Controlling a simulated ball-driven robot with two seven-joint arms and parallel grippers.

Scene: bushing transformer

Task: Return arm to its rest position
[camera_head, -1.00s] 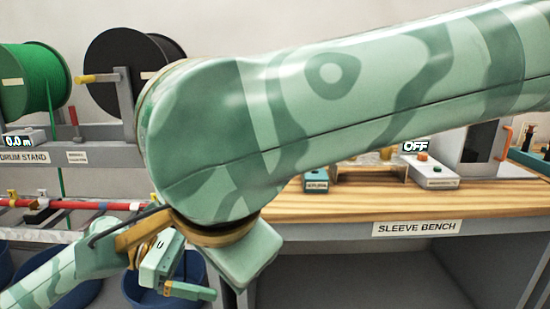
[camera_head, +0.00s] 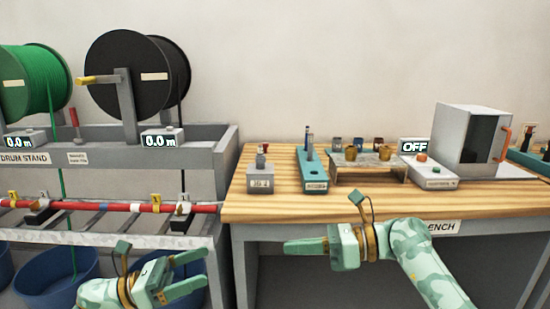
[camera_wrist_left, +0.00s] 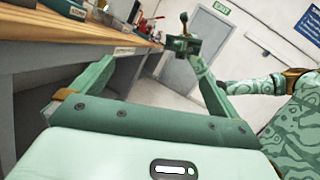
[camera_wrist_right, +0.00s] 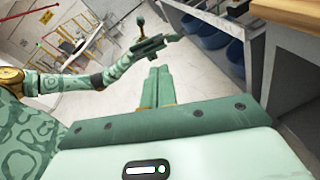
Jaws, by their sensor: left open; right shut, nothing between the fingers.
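My right gripper (camera_head: 306,246) is shut and empty in the head view, in front of the sleeve bench's front edge and pointing left. Its closed fingers (camera_wrist_right: 158,85) show in the right wrist view with nothing between them. My left gripper (camera_head: 198,274) is open and empty at the lower left of the head view, in front of the drum stand. Its two spread fingers (camera_wrist_left: 146,78) show in the left wrist view. The two grippers are apart, and each wrist view shows the other arm. Both arms hang low, clear of the bench top.
The wooden sleeve bench (camera_head: 270,206) carries a grey block (camera_head: 261,182), a teal stand (camera_head: 313,172), a small rack (camera_head: 370,170) with cups, and a white oven-like box (camera_head: 470,140). Cable drums (camera_head: 150,75) stand on the left. Blue bins (camera_head: 60,280) stand underneath.

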